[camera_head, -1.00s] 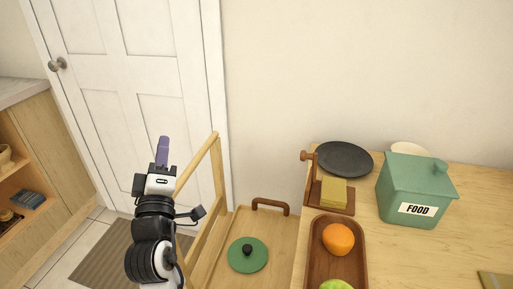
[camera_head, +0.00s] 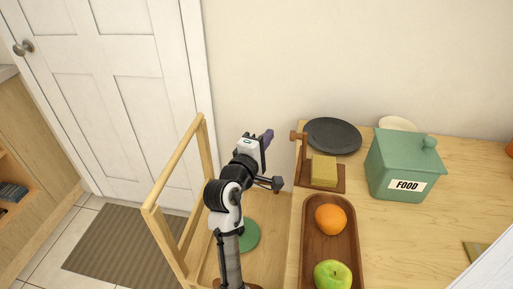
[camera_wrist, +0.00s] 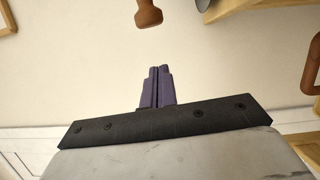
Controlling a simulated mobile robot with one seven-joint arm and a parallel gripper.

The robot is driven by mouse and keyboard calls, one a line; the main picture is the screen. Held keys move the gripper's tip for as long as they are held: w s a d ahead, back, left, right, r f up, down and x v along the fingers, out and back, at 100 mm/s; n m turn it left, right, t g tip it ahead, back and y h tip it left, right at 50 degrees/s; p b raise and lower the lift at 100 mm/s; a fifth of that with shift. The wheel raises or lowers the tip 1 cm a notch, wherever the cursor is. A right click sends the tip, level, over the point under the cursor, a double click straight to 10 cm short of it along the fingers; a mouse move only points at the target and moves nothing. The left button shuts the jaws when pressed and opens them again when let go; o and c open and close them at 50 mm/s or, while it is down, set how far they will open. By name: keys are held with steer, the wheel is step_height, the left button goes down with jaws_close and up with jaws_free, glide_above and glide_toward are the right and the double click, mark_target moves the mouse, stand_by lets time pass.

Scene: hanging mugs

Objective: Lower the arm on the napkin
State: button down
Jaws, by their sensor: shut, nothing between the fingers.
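Yellow napkins (camera_head: 323,170) lie stacked on the brown wooden base of a holder (camera_head: 338,190) on the counter. The holder's wooden arm (camera_head: 299,136) stands raised at the left of the stack, its knobbed end to the left. My gripper (camera_head: 268,135), with purple fingers, is a short way left of the knob, apart from it. In the wrist view its fingers (camera_wrist: 157,87) are pressed together and empty. A brown wooden knob (camera_wrist: 148,14), seemingly the arm's end, shows just beyond the fingertips. The napkins are not clearly visible in the wrist view.
A dark round plate (camera_head: 333,135) is behind the holder. A green FOOD box (camera_head: 402,165) stands to the right. A wooden tray (camera_head: 309,262) holds an orange (camera_head: 331,220) and a green apple (camera_head: 333,276). A wooden rail (camera_head: 172,185) and green lid (camera_head: 250,235) are at left.

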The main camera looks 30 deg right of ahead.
steer(key=shift+s+d+r+p, duration=0.15)
steer(key=shift+s+d+p, duration=0.15)
steer(key=shift+s+d, duration=1)
steer(key=shift+d+r, duration=0.1)
steer(key=shift+s+r+m+p, duration=0.2)
steer(key=shift+m+p, duration=0.1)
steer(key=shift+p, duration=0.15)
